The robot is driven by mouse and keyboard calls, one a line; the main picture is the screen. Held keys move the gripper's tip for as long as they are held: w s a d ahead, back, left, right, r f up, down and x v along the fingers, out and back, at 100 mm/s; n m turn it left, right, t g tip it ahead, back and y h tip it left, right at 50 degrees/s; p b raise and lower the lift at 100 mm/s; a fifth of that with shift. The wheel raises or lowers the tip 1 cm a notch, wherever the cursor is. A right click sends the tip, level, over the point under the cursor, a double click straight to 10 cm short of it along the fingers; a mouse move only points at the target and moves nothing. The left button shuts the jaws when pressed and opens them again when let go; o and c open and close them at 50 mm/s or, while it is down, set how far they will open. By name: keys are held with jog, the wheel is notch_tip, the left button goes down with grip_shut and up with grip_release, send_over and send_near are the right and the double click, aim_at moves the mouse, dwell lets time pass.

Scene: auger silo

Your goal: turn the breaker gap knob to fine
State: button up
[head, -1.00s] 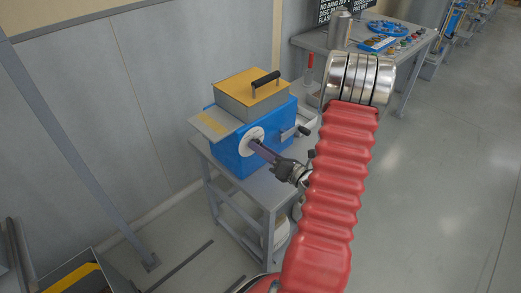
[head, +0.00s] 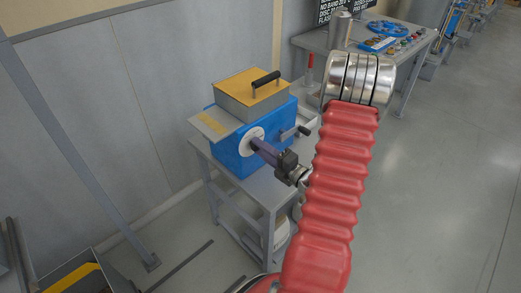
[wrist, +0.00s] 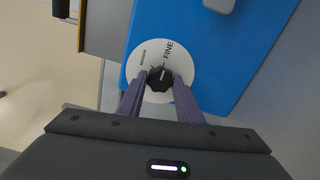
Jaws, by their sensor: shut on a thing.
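The breaker gap knob (wrist: 159,80) is a small black knob at the centre of a round white dial (wrist: 184,62) on the blue breaker housing (wrist: 235,75). The dial reads FINE at its upper right, with a smaller word, hard to read, to the left of it. A light mark on the knob points up and slightly right, roughly toward FINE. My gripper (wrist: 160,84) is shut on the knob, one purple finger on each side. In the head view, my gripper (head: 257,144) reaches the white dial (head: 247,134) on the blue housing (head: 226,152) and hides the knob.
The breaker stands on a grey metal stand (head: 269,195). A yellow-topped hopper lid (head: 250,87) with a black handle sits on it. A crank (head: 296,132) sticks out at its right side. A workbench (head: 320,42) stands behind; open floor lies to the right.

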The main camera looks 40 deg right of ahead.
jog(key=shift+s+d+f, duration=0.1)
jog(key=shift+f, duration=0.1)
jog(key=o, duration=0.7)
jog(key=shift+c, duration=0.2)
jog(key=o, duration=0.4)
jog(key=shift+r, duration=0.1)
jog(key=shift+s+d, duration=0.15)
jog(key=shift+s, duration=6.7)
